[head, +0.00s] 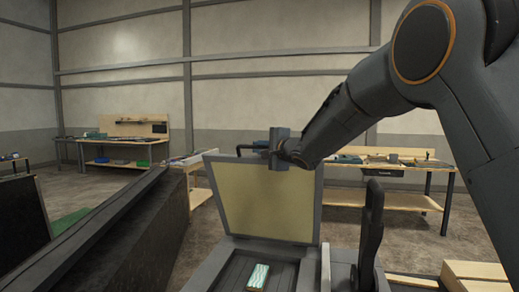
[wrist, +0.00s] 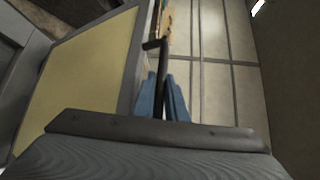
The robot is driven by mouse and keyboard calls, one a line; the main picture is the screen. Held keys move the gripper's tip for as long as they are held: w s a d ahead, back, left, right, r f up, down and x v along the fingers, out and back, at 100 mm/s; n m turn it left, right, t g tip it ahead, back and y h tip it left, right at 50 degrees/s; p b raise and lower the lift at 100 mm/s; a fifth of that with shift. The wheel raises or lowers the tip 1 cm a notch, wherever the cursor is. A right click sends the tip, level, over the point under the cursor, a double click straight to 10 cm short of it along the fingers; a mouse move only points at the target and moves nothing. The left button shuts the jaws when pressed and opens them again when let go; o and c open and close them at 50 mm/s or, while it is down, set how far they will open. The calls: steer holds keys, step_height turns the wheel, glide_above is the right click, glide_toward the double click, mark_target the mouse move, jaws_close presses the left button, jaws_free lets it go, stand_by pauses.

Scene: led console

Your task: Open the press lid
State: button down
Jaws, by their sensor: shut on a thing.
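The press lid (head: 262,205) stands raised, close to upright, with its pale yellow inner face toward the head camera. It also shows at the left of the wrist view (wrist: 80,72). A dark bar handle (head: 246,149) runs along the lid's top edge. My gripper (head: 279,150) is at that top edge. In the wrist view its blue fingers (wrist: 165,98) are shut around the dark handle (wrist: 154,45). The press bed (head: 232,270) lies open below the lid, with a small green and white striped piece (head: 258,277) on it.
A black upright lever (head: 371,230) stands right of the press. Pale wooden blocks (head: 474,276) lie at the lower right. A long dark panel (head: 110,232) rises at the left. Workbenches (head: 122,147) stand by the far wall, with open floor before them.

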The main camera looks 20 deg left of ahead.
steer(key=shift+f, duration=0.2)
steer(key=c, duration=1.8)
jaws_free()
steer(key=shift+s, duration=0.1)
